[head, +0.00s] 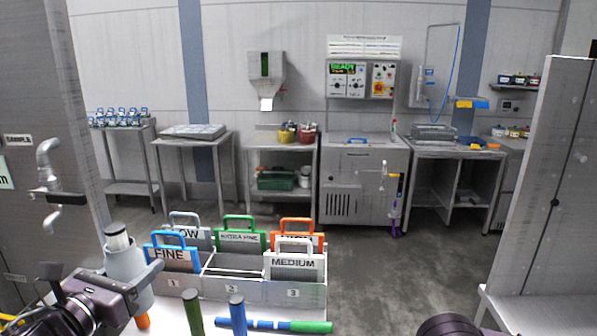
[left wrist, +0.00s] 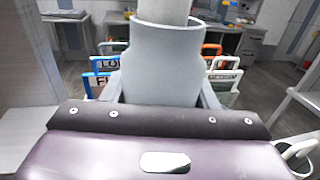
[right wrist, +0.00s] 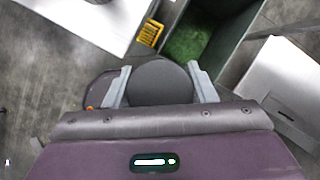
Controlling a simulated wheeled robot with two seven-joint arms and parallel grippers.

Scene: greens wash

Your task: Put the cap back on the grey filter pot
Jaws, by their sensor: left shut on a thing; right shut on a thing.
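The grey filter pot (head: 124,264) is upright in the jaws of my left gripper (head: 136,284), at the left of the head view. It fills the middle of the left wrist view (left wrist: 165,65). A pale cylinder (head: 118,242) stands up out of the pot's open mouth; it also shows at the top of the left wrist view (left wrist: 162,10). My right gripper (right wrist: 163,88) is shut on a dark grey round piece (right wrist: 160,82), which looks like the cap. In the head view only a dark part of my right arm shows at the bottom right, and the cap is out of sight.
A rack (head: 250,290) with labelled, handled plates stands just right of the pot. Green and blue rods (head: 290,325) are in front of it. In the right wrist view there are a green bin (right wrist: 218,50) and a yellow basket (right wrist: 150,33). A grey panel (head: 545,180) stands at right.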

